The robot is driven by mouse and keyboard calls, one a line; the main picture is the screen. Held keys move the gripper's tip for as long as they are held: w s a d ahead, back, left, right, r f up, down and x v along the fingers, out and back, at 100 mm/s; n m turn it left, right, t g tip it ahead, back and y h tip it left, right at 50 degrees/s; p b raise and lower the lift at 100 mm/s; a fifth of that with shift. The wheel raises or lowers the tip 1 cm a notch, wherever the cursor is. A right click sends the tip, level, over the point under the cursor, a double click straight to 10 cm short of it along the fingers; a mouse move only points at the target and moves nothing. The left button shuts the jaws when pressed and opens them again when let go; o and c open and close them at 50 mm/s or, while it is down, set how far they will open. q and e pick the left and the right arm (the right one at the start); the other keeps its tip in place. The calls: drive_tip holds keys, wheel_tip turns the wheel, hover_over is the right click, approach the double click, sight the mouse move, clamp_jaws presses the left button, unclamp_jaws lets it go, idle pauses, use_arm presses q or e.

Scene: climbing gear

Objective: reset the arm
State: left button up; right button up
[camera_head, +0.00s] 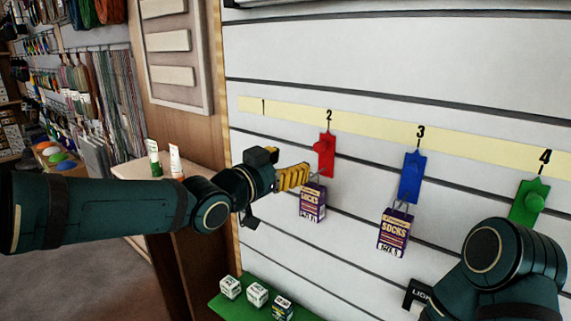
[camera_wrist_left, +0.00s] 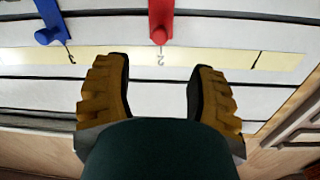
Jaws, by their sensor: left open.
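My left gripper (camera_head: 300,175) is in front of the slatted wall, beside the red hook (camera_head: 326,155) under number 2. In the left wrist view my left gripper (camera_wrist_left: 158,70) has its two yellow fingers spread wide, with nothing between them. A purple socks pack (camera_head: 312,202) hangs by the red hook, just beyond the fingertips. The red hook (camera_wrist_left: 160,20) also shows in the wrist view, past the fingers. My right arm shows at the lower right of the head view, but its gripper is out of view.
Another socks pack (camera_head: 394,233) hangs from the blue hook (camera_head: 411,178) under number 3. The green hook (camera_head: 529,203) under number 4 looks empty. Several small boxes (camera_head: 257,294) stand on a green shelf (camera_head: 234,311) below. Two tubes (camera_head: 176,161) stand on a wooden counter behind my left arm.

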idle(0.3)
use_arm(q)
drive_tip(key=s+a+f+n+g+y, duration=0.1)
drive_tip(key=a+f+n+g+y, duration=0.15)
drive_tip(key=f, duration=1.25)
drive_tip(key=s+a+f+n+g+y, duration=0.15)
drive_tip(key=f+n, duration=0.25)
drive_tip(key=f, duration=1)
drive_tip(key=s+a+f+n+g+y, duration=0.1)
drive_tip(key=s+f+g, duration=0.3)
drive_tip(key=s+f, duration=0.6)
drive_tip(key=s+a+f+n+g+y, duration=0.2)
drive_tip(key=s+a+f+n+g, duration=0.1)
drive_tip(key=s+f, duration=0.8)
wheel_tip(320, 180, down, 2)
drive_tip(key=shift+a+f+n+g+y, duration=0.25)
drive_tip(key=shift+a+n+g+y, duration=0.1)
drive_tip(key=shift+g, duration=0.35)
